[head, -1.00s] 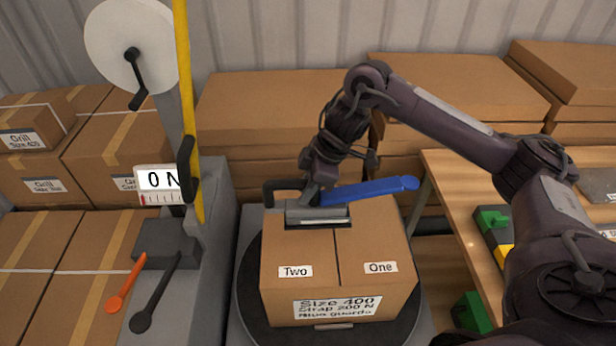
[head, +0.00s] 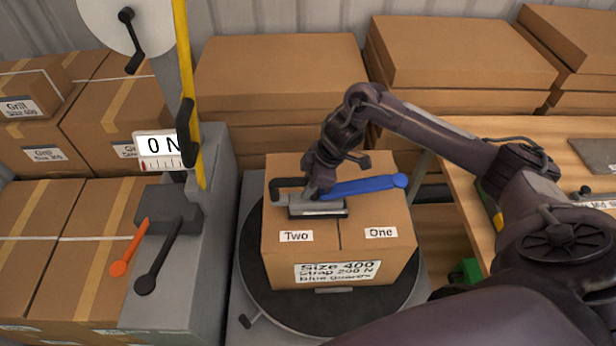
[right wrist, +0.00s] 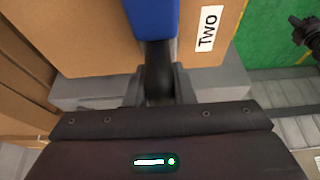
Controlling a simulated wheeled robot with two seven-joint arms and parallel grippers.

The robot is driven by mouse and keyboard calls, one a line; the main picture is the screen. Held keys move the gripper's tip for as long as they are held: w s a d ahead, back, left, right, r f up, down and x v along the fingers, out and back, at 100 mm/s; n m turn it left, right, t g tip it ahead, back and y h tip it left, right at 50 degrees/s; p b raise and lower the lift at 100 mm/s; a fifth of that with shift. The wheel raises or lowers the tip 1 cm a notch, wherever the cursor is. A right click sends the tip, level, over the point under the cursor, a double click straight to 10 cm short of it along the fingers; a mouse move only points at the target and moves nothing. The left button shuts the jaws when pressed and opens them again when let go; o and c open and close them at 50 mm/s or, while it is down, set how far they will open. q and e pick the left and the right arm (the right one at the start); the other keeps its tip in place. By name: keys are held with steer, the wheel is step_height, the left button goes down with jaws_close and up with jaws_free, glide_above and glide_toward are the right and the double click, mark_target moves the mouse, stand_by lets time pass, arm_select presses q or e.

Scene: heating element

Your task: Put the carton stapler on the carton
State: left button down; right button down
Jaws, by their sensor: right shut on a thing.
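The carton stapler (head: 318,203) has a grey body, a black handle at its left and a long blue lever (head: 365,187) pointing right. My right gripper (head: 318,187) is shut on it. The stapler is over the middle of the carton's (head: 338,252) top, behind the "Two" label. Its base is at or very close to the top; contact cannot be told. In the right wrist view the blue lever (right wrist: 150,18) and a dark part of the stapler show between my fingers, above the carton (right wrist: 88,35). My left gripper is not in view.
The carton stands on a round black turntable (head: 262,290). At left is a grey strapping machine (head: 205,255) with a yellow post (head: 181,60), a "0 N" gauge (head: 160,148) and orange and black levers. Stacked boxes stand behind; a wooden table (head: 465,170) is at right.

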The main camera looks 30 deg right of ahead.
steer(key=shift+w+r, duration=0.1)
steer(key=c, duration=1.2)
jaws_free()
steer(key=shift+c, duration=0.2)
steer(key=b+v, duration=0.1)
steer(key=v, duration=0.4)
steer(key=shift+r, duration=0.1)
steer(key=v, duration=0.7)
steer(key=shift+p, duration=0.3)
